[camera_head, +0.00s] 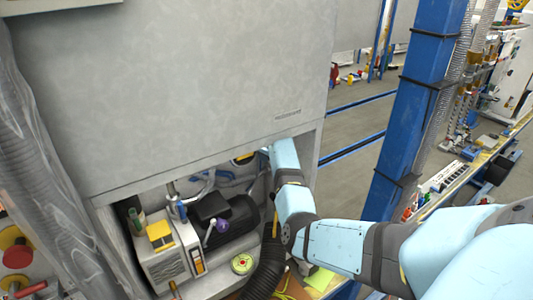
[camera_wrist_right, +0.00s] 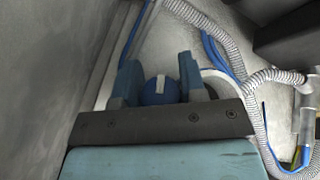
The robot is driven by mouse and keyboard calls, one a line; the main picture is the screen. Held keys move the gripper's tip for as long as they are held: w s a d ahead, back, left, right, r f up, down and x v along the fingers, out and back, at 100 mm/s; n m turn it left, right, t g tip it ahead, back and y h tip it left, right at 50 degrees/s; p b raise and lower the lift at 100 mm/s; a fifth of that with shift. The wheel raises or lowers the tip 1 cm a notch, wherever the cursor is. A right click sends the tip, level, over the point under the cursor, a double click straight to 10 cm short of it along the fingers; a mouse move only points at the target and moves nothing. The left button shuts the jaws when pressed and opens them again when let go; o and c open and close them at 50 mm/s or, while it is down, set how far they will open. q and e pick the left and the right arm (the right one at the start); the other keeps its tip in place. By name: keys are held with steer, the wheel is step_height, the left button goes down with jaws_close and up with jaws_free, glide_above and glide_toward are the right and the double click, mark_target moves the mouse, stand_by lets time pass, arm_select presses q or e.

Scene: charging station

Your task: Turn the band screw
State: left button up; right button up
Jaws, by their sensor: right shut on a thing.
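In the right wrist view, the band screw shows as a round blue knob (camera_wrist_right: 150,98) with a pale stripe on its face. The two blue fingers of my right gripper (camera_wrist_right: 160,76) stand on either side of it and are shut on it. In the head view my right arm (camera_head: 325,240) comes in from the right and reaches up into the open cabinet; its gripper and the band screw are hidden behind the cabinet's front panel. My left gripper is in neither view.
The grey cabinet panel (camera_head: 190,90) hangs above the opening. Below are a pump unit (camera_head: 168,262), a dark motor with a purple knob (camera_head: 222,225) and a black corrugated hose (camera_head: 267,270). Grey corrugated tubes and blue cables (camera_wrist_right: 210,46) run close to the right gripper.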

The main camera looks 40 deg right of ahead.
steer(key=shift+f, duration=0.2)
steer(key=o, duration=0.8)
steer(key=shift+o, duration=0.5)
steer(key=shift+r, duration=0.1)
steer(key=shift+s+a+r+b, duration=0.1)
steer(key=shift+s+r+b, duration=0.3)
steer(key=shift+s+b, duration=0.05)
steer(key=s+a+b, duration=0.1)
steer(key=s+a, duration=0.2)
steer(key=s, duration=0.8)
